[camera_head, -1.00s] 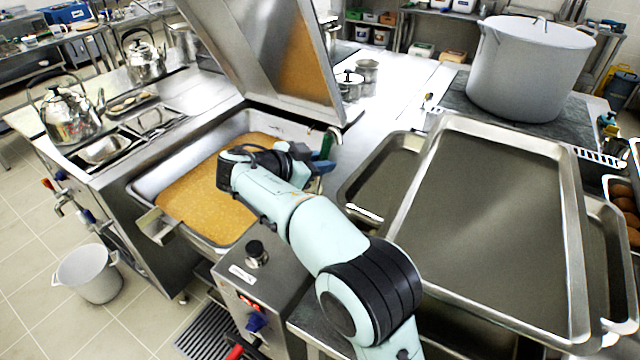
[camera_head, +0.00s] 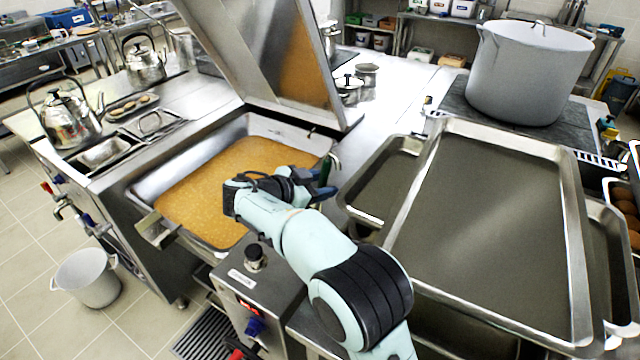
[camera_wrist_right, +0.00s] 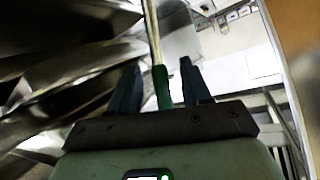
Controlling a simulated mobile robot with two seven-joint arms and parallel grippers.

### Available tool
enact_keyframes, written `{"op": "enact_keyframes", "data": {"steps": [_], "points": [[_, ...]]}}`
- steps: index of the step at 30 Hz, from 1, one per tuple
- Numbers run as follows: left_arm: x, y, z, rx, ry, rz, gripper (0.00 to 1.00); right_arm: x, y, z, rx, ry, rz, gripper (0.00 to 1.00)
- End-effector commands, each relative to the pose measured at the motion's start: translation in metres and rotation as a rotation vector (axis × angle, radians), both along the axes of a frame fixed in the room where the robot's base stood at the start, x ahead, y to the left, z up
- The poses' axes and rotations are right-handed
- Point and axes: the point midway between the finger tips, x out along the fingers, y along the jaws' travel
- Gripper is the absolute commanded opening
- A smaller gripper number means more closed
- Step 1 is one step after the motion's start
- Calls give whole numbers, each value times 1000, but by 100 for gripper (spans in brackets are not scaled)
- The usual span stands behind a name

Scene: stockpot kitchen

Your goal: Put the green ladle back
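The green ladle shows as a green handle (camera_head: 332,166) beside my right gripper (camera_head: 322,192), at the right rim of the pan of orange-yellow food (camera_head: 225,180). In the right wrist view the green handle (camera_wrist_right: 161,88) lies between the two dark fingers of my right gripper (camera_wrist_right: 160,85), with a thin metal shaft running away from it. Narrow gaps seem to show beside the handle, but it has moved along with the gripper, so I take it as held. The ladle's bowl cannot be made out. My left gripper is not in view.
The pan's tilted metal lid (camera_head: 265,55) stands up behind the food. Large steel trays (camera_head: 480,230) lie on the right. A big stockpot (camera_head: 530,75) stands at the back right, and small lidded pots (camera_head: 349,88) stand on the counter behind. A grey bucket (camera_head: 88,277) is on the floor.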

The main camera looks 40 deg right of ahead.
Motion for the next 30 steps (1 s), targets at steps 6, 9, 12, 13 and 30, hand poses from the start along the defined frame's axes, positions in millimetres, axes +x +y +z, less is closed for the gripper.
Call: {"op": "enact_keyframes", "data": {"steps": [6, 9, 12, 13, 30], "points": [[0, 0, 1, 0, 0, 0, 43, 0, 0, 1, 0, 0, 0, 48], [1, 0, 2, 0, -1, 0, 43, 1, 4, 3, 0, -1, 2, 48], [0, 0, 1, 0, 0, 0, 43, 2, 18, 9, 0, -2, 5, 48], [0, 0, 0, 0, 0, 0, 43, 2, 23, 11, 0, -2, 5, 48], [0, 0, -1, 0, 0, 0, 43, 2, 109, 47, 1, 0, 0, 48]]}}
